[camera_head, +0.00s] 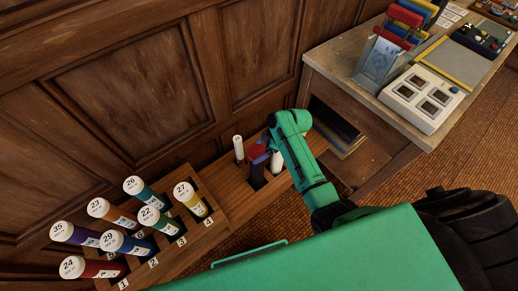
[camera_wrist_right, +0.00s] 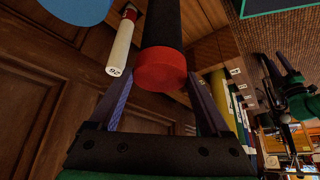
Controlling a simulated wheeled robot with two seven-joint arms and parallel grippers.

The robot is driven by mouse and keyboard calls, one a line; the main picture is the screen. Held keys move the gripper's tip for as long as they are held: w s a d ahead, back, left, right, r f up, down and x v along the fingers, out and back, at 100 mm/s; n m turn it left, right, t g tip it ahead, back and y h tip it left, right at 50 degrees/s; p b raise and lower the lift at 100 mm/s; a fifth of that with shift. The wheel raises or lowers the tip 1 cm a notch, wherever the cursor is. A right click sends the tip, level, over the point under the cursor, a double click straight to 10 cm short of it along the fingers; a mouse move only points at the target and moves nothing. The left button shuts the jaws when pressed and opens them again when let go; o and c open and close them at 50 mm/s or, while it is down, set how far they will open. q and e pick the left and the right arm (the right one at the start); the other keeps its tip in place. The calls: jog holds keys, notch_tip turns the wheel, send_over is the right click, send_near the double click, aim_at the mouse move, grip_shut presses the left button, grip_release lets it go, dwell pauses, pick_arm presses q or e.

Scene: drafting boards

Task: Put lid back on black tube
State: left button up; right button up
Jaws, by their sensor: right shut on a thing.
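The black tube (camera_head: 257,174) stands in a wooden holder beside the wall. In the right wrist view the tube (camera_wrist_right: 163,22) runs upward from a red lid (camera_wrist_right: 160,70). The lid sits at the tube's end, in line with it; I cannot tell whether it is fully seated. My right gripper (camera_head: 258,152) is over the tube's top, and in the right wrist view its fingers (camera_wrist_right: 158,95) stand on both sides of the red lid, shut on it. My arm and fingers partly hide the lid in the head view.
A rack (camera_head: 205,237) of numbered coloured tubes is at lower left. A wooden desk (camera_head: 338,75) stands at right, the panelled wall (camera_head: 110,85) behind.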

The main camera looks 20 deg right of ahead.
dwell(0.7)
jog(key=shift+f+p, duration=0.2)
jog(key=shift+p, duration=0.1)
dwell(0.5)
dwell(0.5)
jog(key=o, duration=1.1)
jog(key=shift+r+p, duration=0.15)
jog(key=shift+p, duration=0.2)
notch_tip(320, 180, up, 7)
jog(key=p, duration=0.7)
